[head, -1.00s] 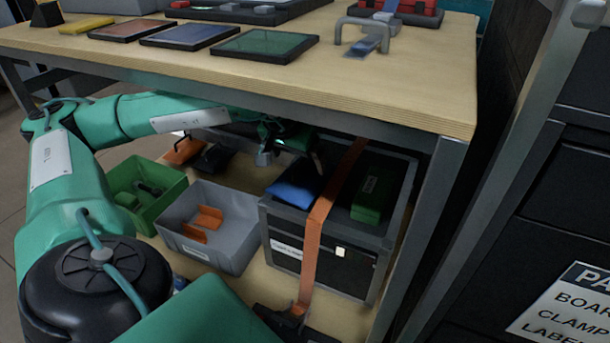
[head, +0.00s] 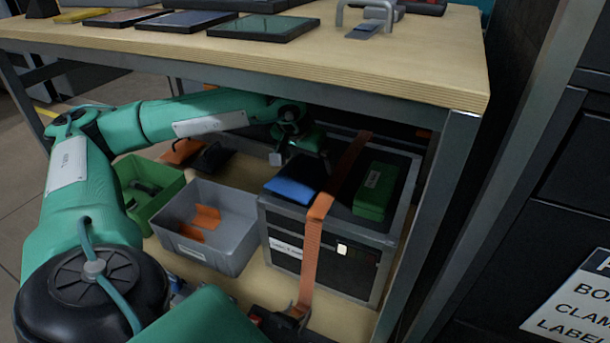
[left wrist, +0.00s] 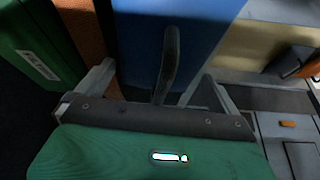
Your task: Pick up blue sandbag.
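The blue sandbag (head: 291,191) lies on top of a dark case with a grey frame (head: 320,258), on the shelf under the workbench. In the left wrist view the blue sandbag (left wrist: 205,35) fills the top middle, and its dark upright handle (left wrist: 170,62) stands between my fingers. My left gripper (head: 301,163) is just above and behind the bag under the tabletop. In the left wrist view the left gripper (left wrist: 155,78) has its two fingers wide apart, one on each side of the handle. Whether they touch the bag is unclear. My right gripper is not in view.
An orange strap (head: 312,240) crosses the case right beside the bag. A green block (head: 375,190) lies right of it. A grey bin (head: 240,225) and a green bin (head: 170,190) stand left. The tabletop edge (head: 300,72) and table leg (head: 440,200) enclose the space.

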